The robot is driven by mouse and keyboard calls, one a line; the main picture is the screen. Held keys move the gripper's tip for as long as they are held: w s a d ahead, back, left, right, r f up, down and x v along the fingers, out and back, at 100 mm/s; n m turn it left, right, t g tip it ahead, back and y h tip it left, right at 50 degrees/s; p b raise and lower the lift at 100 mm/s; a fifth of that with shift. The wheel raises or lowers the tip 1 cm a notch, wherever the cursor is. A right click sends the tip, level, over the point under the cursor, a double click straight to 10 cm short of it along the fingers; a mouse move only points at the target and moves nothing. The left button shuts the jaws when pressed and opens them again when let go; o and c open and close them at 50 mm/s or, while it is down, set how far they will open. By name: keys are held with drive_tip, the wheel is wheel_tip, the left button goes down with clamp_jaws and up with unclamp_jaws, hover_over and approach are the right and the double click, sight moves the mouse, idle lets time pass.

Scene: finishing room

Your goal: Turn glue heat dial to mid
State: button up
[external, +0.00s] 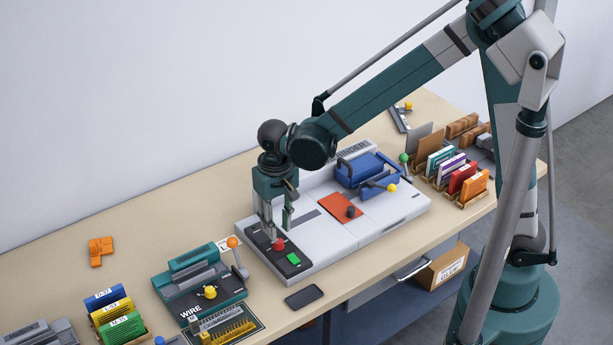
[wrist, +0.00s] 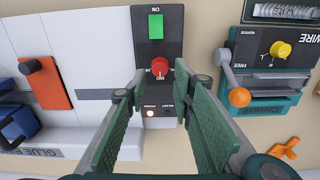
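The glue heat dial is a red knob on the dark control panel of the white glue binder; it shows in the external view (external: 278,244) and the wrist view (wrist: 159,67). Small white marks surround it, with MID on the side nearest my gripper in the wrist view. I cannot make out where its pointer stands. My gripper (external: 278,229) is over the panel, pointing down. In the wrist view my gripper (wrist: 161,90) is open and empty, with its green-padded fingers spread to either side of the dial's line. I see no contact with the dial.
A green ON button (wrist: 156,26) sits beside the dial; a small lamp (wrist: 150,113) glows on the panel. The teal wire machine (external: 205,285) with an orange-knobbed lever (external: 233,242) stands to the left. An orange plate (external: 340,208) and blue clamp (external: 365,172) are on the binder.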

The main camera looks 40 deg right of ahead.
sight(279, 241)
wheel_tip(279, 241, up, 7)
idle(0.4)
idle(0.4)
drive_tip(key=d+r+t, duration=0.2)
drive_tip(key=d+r, duration=0.4)
drive_tip(key=d, duration=0.6)
drive_tip(key=s+d+r+t, duration=0.1)
drive_tip(key=s+d, duration=0.2)
drive_tip(key=d, duration=0.6)
drive_tip(key=s+d+r+t, duration=0.2)
drive_tip(key=s+d, duration=0.2)
drive_tip(key=d, duration=0.5)
drive_tip(key=s+d+r+t, duration=0.1)
drive_tip(key=s+d, duration=0.3)
drive_tip(key=d, duration=0.5)
drive_tip(key=shift+s+d+r+t, duration=0.15)
drive_tip(key=shift+s+r+t, duration=0.05)
drive_tip(key=shift+t, duration=0.4)
